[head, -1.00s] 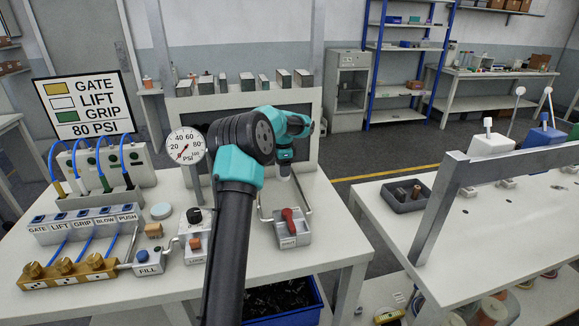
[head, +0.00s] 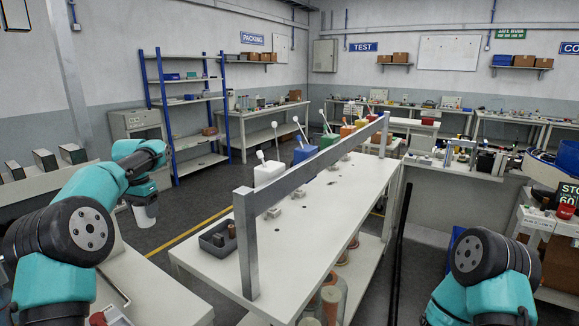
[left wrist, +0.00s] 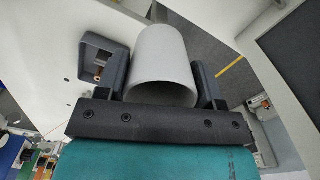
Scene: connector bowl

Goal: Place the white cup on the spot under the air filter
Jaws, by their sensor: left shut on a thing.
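My left gripper (head: 145,190) is shut on the white cup (head: 146,214) and holds it in the air at the left of the head view, over the gap beside the long white bench. In the left wrist view the cup (left wrist: 160,58) sits between the two dark fingers, its open mouth facing the camera. I cannot tell for certain which thing is the air filter, and the spot under it is not clearly seen. My right arm shows at the lower right of the head view, but its gripper is out of frame.
The long white bench (head: 300,225) bears a raised grey rail (head: 310,166), a dark grey tray (head: 216,238) at its near left corner and several coloured lever units. Several capped clear containers (head: 333,300) show under its right edge. Dark floor lies left of the bench.

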